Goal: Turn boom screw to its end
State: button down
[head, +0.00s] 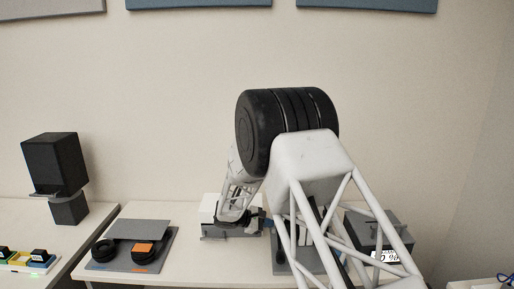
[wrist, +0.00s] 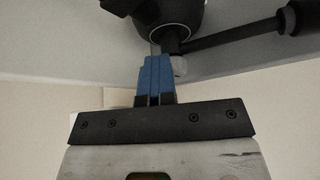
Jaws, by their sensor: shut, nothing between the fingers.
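In the wrist view my gripper (wrist: 157,60) has its blue fingers together, with nothing seen between them. The fingertips are just left of a small pale knob (wrist: 180,66), which may be the boom screw; I cannot tell whether they touch. The knob sits under a dark round joint (wrist: 172,32). A dark rod (wrist: 235,34), probably the boom, runs from there to the right and ends in a thicker part. In the head view my gripper (head: 268,223) is small and partly dark, and my arm hides most of the stand (head: 283,264) beside it.
A white and grey box (head: 215,228) stands behind my gripper. A grey box with a label (head: 388,236) is at the right. A tray with black ear cups (head: 141,268) lies left, and a black speaker-like block (head: 56,162) stands on the left table.

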jog(key=shift+s+d+f, duration=0.4)
jog(key=shift+s+f, duration=0.15)
jog(key=shift+s, duration=0.25)
jog(key=shift+s+f, duration=0.4)
jog(key=shift+f, duration=0.15)
jog(key=shift+s+f, duration=0.1)
jog(key=shift+f, duration=0.05)
jog(key=shift+s+r, duration=0.2)
jog(key=shift+r, duration=0.05)
dwell(0.3)
jog(key=shift+r, duration=0.25)
jog(key=a, duration=0.6)
jog(key=shift+w+a+r, duration=0.2)
jog(key=shift+a+r, duration=0.1)
jog(key=shift+r, duration=0.05)
dwell(0.4)
